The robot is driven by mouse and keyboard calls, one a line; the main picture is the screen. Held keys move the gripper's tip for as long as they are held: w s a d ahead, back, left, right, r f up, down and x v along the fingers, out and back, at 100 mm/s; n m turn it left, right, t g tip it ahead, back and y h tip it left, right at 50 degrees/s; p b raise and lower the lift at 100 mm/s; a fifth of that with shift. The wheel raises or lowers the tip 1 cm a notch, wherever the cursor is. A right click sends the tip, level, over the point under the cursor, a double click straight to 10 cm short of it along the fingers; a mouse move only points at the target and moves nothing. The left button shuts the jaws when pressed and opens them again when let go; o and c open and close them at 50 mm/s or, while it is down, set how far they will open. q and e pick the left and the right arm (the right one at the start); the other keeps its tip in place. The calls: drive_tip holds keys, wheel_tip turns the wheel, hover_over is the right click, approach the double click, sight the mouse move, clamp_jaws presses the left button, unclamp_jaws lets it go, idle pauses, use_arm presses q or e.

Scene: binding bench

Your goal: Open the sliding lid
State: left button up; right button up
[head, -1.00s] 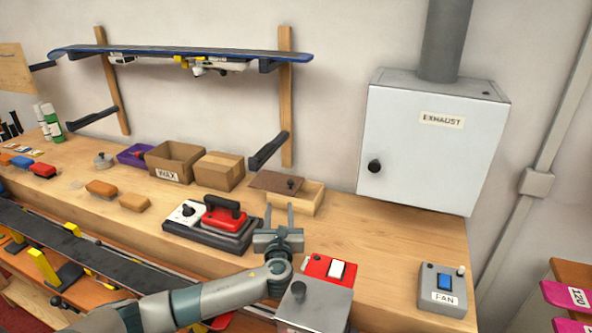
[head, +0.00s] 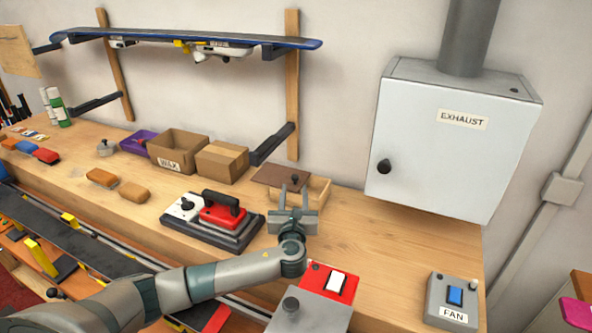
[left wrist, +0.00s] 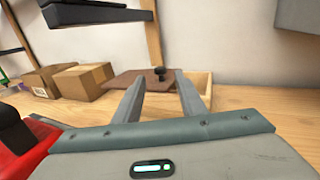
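The wooden box (head: 317,193) stands on the bench, with a brown sliding lid (head: 268,176) over its left part and its right part uncovered. A dark round knob (head: 295,179) stands on the lid. In the left wrist view the lid (left wrist: 133,82), its knob (left wrist: 160,72) and the pale box rim (left wrist: 203,80) show ahead of the fingers. My left gripper (head: 294,190) is open and points at the box from the front; the knob appears between its fingertips (left wrist: 164,80). I see nothing held and cannot tell contact. My right gripper is not in view.
A red iron on a dark base (head: 222,214) stands left of my gripper. A red switch box (head: 328,283) and a grey box with a knob (head: 300,312) are in front. Cardboard boxes (head: 222,160) stand left. An exhaust cabinet (head: 445,150) hangs right.

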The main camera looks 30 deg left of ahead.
sight(281, 172)
use_arm(q)
drive_tip(key=shift+x, duration=1)
drive_tip(key=p+x, duration=0.2)
drive_tip(key=x, duration=0.6)
drive_tip(key=shift+x, duration=1.05)
drive_tip(key=shift+c, duration=0.6)
clamp_jaws()
drive_tip(key=a, duration=0.5)
drive_tip(key=shift+s+a+f, duration=0.1)
drive_tip(key=shift+s+a, duration=0.1)
drive_tip(key=shift+a, duration=0.15)
drive_tip(key=shift+d, duration=0.2)
